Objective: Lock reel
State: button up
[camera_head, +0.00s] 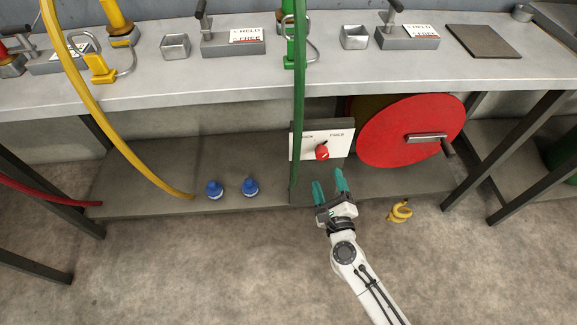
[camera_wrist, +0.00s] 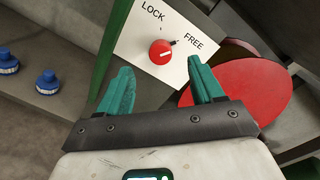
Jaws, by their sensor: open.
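The red reel (camera_head: 385,140) is a large disc with a crank handle (camera_head: 427,138) under the bench; part of the disc shows in the wrist view (camera_wrist: 250,95). Left of it stands a white panel (camera_head: 338,146) marked LOCK and FREE. A round red knob (camera_head: 321,151) sits on the panel. In the wrist view the knob (camera_wrist: 160,52) has a white bar, and a small dark pointer beside it lies toward FREE. My gripper (camera_head: 330,182) is open and empty, below and in front of the panel. In the wrist view its teal fingers (camera_wrist: 160,70) are spread below the knob, apart from it.
A green hose (camera_head: 299,100) hangs at the panel's left edge. Two blue fittings (camera_head: 232,188) stand on the low shelf. A yellow hook-like piece (camera_head: 400,210) lies on the floor right of my gripper. The bench (camera_head: 200,85) overhangs the panel. Floor in front is mostly clear.

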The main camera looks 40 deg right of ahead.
aim_at(322, 156)
jog(key=shift+m+g+h, duration=0.3)
jog(key=shift+m+h, duration=0.2)
jog(key=shift+m, duration=0.3)
jog(key=x, duration=0.7)
jog(key=f+x, duration=0.1)
jog(key=x, duration=0.2)
jog(key=shift+w+d, duration=0.25)
jog(key=shift+w, duration=0.05)
jog(key=c, duration=1)
